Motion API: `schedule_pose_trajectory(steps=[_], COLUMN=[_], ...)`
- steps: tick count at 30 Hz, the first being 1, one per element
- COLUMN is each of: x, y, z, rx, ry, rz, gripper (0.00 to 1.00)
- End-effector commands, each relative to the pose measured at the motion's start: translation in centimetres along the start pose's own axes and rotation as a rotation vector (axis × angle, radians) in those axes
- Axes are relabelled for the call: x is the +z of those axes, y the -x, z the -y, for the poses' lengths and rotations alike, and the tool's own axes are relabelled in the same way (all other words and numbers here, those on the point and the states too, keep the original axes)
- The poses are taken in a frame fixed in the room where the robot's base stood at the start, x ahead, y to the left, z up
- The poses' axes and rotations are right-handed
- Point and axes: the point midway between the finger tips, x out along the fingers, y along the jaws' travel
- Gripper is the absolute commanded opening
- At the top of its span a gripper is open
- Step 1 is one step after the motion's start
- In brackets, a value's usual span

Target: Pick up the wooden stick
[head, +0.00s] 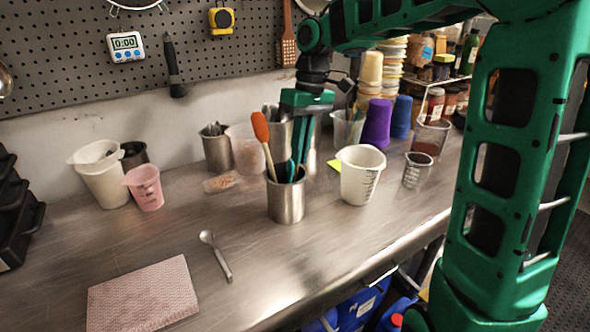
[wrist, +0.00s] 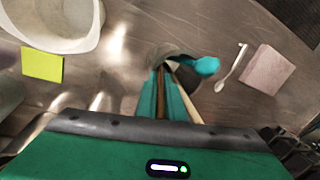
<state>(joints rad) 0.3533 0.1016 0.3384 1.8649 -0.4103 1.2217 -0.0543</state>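A metal cup (head: 286,202) stands on the steel counter with upright utensils in it. One is an orange-headed spatula (head: 261,127) with a pale handle. A teal spatula head (wrist: 205,65) shows over the cup's rim in the wrist view. My gripper (head: 294,168) points down at the cup's mouth, its green fingers close together. In the wrist view, a brown wooden stick (wrist: 160,90) lies between my fingertips (wrist: 163,100), which appear shut on it. The stick's lower end is hidden in the cup. A paler handle (wrist: 186,97) runs just right of the fingers.
A white measuring cup (head: 360,180) stands close right of the metal cup, with a small clear beaker (head: 416,170) beyond it. A spoon (head: 217,256) and a pink cloth (head: 143,295) lie front left. Metal containers (head: 217,150) stand behind. The counter's front left is mostly clear.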

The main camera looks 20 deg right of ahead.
Motion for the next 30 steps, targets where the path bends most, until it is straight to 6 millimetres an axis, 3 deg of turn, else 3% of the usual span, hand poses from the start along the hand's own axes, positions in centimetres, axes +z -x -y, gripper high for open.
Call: schedule_pose_trajectory(steps=[14,30], x=[-0.1,-0.1], y=[1.2,9.2], z=[0.2,1.5], rx=[-0.001,0.001], ry=[-0.001,-0.001], rz=[-0.001,-0.001], gripper=[0.00,0.00])
